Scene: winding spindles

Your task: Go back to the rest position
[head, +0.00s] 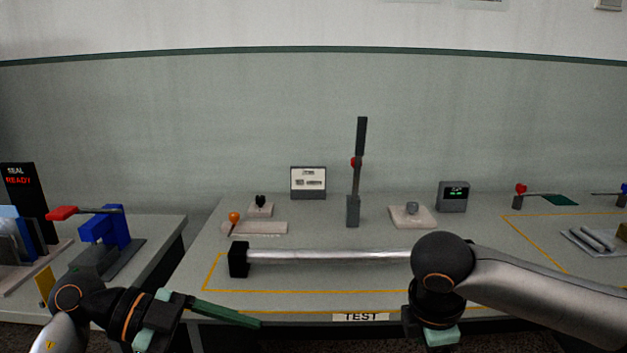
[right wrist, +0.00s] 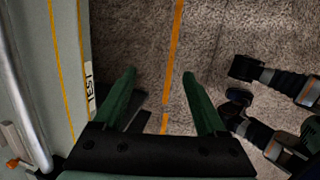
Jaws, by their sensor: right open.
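My right gripper (right wrist: 158,75) is open and empty in the right wrist view, its two green fingers apart above the floor in front of the table. In the head view, only its wrist and teal body show at the bottom right of the middle, over the table's front edge; its fingertips are out of frame. My left gripper (head: 225,312) shows at the lower left of the head view, its green finger pointing right near the table's front edge. I see it side-on, so its opening is unclear. It does not visibly hold anything.
A silver spindle (head: 330,254) lies across the table (head: 300,280), its left end in a black block (head: 238,259). A tall dark lever post (head: 353,209) stands behind it. A blue device (head: 104,229) stands on the left table.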

